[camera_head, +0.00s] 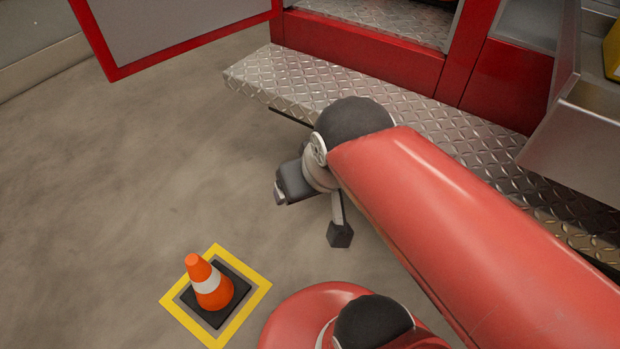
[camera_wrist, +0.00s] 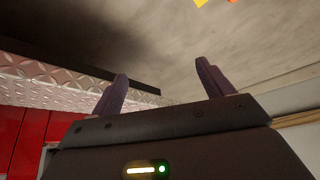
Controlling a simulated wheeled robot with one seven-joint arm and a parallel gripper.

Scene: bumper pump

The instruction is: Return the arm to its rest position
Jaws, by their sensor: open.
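My red arm reaches from the lower right of the head view up to the middle, over the edge of the diamond-plate step. Part of my gripper (camera_head: 339,232) shows below the wrist in the head view, above the floor. In the wrist view my gripper (camera_wrist: 160,92) has its two dark fingers spread wide apart, with nothing between them. An orange and white traffic cone (camera_head: 208,284) stands upright on its black base inside a yellow square on the floor, left of and below the gripper in the head view.
The diamond-plate step (camera_head: 290,85) of a red vehicle (camera_head: 375,52) runs along the back and right, close to my arm. A red-framed door panel (camera_head: 180,25) stands at the upper left. The grey floor (camera_head: 110,170) on the left is clear.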

